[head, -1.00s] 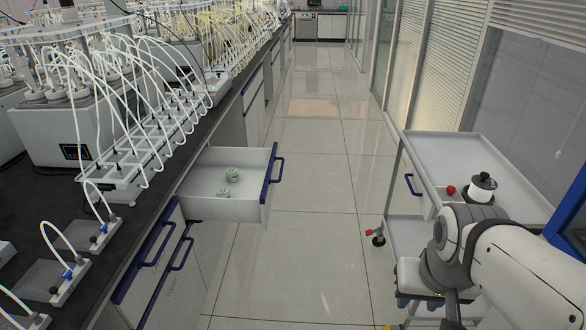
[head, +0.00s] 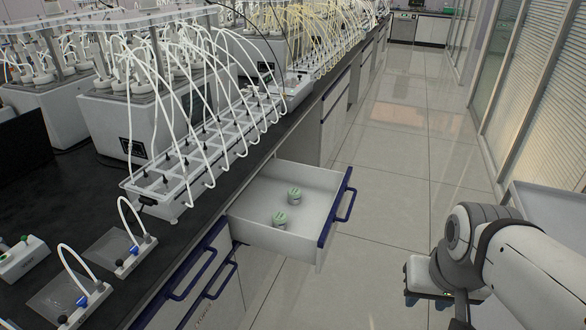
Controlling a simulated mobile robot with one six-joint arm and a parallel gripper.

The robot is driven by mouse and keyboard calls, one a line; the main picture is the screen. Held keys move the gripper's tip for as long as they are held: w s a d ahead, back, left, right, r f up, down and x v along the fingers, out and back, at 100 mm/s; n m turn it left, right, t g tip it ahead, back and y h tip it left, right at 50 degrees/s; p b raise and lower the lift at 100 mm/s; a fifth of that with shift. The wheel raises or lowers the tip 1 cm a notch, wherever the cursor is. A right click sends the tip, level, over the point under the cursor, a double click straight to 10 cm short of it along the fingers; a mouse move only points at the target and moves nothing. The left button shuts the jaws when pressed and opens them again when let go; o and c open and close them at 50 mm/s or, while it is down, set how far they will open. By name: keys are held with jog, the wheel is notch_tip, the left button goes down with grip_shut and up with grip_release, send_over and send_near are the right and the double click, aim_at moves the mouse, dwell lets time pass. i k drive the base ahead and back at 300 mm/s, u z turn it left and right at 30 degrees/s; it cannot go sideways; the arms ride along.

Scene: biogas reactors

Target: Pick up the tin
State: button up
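Two small round containers with pale green tops stand in the open white drawer (head: 262,190); they look like tins. One tin (head: 294,196) is farther back, and the other tin (head: 280,219) is nearer to me. They stand close together but apart. My gripper (head: 440,296) is at the lower right, out over the floor, well to the right of the drawer and not touching either tin. Its fingers are too unclear to tell whether they are open or shut.
The black bench (head: 75,205) with reactors and tubing runs along the left. The drawer's blue handle (head: 345,195) juts into the aisle. The tiled floor (head: 400,150) is clear between the drawer and a grey cart (head: 550,210) at the right edge.

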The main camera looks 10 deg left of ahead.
aim_at(280, 219)
jog(key=u, duration=0.6)
jog(key=i, duration=1.2)
jog(key=u, duration=0.75)
jog(key=k, duration=0.85)
jog(key=u, duration=0.15)
jog(key=i, duration=0.9)
jog(key=z, duration=0.1)
